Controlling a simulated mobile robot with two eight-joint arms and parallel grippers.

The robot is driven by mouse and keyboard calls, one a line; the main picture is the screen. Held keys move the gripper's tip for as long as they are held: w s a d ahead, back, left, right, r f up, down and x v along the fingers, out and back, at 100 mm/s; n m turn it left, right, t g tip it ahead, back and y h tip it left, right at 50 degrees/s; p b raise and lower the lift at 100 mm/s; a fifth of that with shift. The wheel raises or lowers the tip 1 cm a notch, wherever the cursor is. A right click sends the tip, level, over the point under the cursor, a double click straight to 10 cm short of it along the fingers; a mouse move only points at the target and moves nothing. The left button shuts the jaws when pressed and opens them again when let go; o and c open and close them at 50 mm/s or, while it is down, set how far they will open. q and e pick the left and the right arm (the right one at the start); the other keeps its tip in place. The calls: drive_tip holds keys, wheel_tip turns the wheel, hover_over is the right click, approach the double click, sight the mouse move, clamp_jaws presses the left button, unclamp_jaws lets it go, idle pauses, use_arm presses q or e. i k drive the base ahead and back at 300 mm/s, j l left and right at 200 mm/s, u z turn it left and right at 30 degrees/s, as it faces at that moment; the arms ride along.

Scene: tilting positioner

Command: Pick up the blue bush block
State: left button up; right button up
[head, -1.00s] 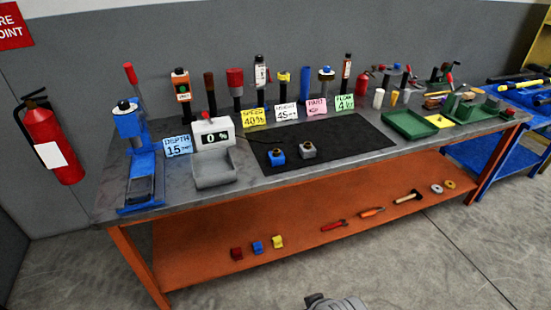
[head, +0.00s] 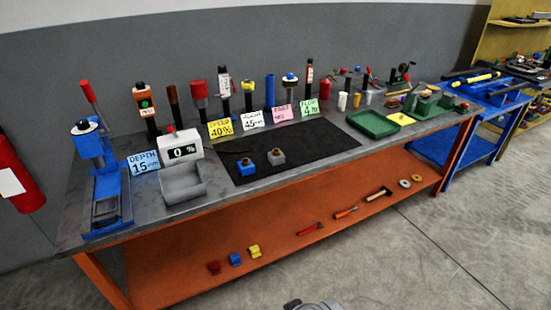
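The blue bush block (head: 247,168) sits on the black mat on the bench top, with a dark round piece on its upper side. A similar grey block (head: 276,157) stands just to its right, with a small gap between them. Neither of my grippers can be made out in the head view. Only a small grey part, probably mine, shows at the bottom edge.
The black mat (head: 310,158) has free room around the blocks. A grey tray with a display (head: 182,185) and a blue press (head: 105,205) stand left. Cards and upright tools line the back. A green tray (head: 373,125) lies right. Small coloured blocks lie on the orange lower shelf (head: 290,262).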

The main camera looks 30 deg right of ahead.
sight(245, 170)
drive_tip(key=i+l+z, duration=0.3)
drive_tip(key=i, duration=0.3)
drive_tip(key=i+l+z, duration=0.15)
drive_tip(key=i+z, duration=0.15)
drive_tip(key=i, duration=0.35)
